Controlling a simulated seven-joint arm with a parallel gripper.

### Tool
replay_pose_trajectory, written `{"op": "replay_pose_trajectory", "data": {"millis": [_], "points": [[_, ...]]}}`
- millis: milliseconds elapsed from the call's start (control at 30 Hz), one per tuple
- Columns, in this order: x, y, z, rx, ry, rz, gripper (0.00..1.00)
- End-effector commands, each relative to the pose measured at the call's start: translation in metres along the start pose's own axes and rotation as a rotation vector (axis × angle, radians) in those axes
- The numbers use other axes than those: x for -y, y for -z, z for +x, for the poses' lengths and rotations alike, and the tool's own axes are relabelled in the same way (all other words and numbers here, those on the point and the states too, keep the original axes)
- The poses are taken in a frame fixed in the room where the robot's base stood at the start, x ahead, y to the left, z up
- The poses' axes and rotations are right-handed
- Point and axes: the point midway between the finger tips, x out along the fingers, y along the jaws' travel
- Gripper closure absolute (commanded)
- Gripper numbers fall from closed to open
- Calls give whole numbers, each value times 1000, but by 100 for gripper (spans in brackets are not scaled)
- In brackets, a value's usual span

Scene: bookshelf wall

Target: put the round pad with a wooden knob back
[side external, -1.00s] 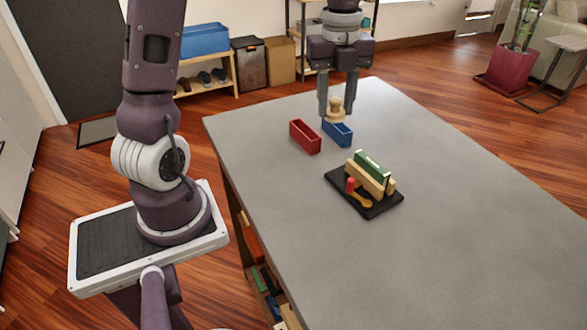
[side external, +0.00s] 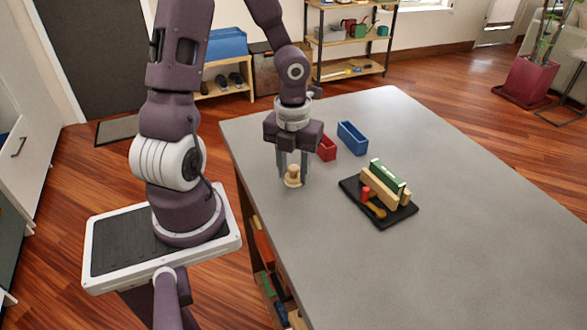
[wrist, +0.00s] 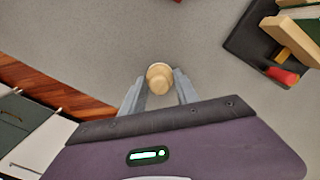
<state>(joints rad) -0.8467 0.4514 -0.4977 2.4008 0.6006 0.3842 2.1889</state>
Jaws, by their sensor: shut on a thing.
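The round pad with a wooden knob (side external: 292,177) is pale and tan. My gripper (side external: 293,168) is shut on it near the left edge of the grey table. In the wrist view the knobbed pad (wrist: 159,78) shows between the fingertips of my gripper (wrist: 158,88). Its underside is hidden, and I cannot tell whether it touches the table. A black board (side external: 402,217) lies to its right, bearing a green block (side external: 388,176), pale wooden blocks, a red peg (side external: 365,194) and a yellowish wooden piece (side external: 376,211).
A red open box (side external: 328,149), partly hidden by my gripper, and a blue open box (side external: 352,138) stand behind, toward the far end of the table (side external: 470,250). The table's right and near parts are clear. Shelves stand beyond the table.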

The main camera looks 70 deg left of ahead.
Motion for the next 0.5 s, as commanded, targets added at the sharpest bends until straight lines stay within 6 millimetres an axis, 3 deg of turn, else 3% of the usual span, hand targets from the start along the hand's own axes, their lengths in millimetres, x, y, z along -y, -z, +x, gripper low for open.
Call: {"op": "replay_pose_trajectory", "data": {"millis": [267,300,367,500], "points": [[0,0,3,1,0,1,100],[0,-1,2,1,0,0,56],[0,-1,2,1,0,0,44],[0,-1,2,1,0,0,42]]}}
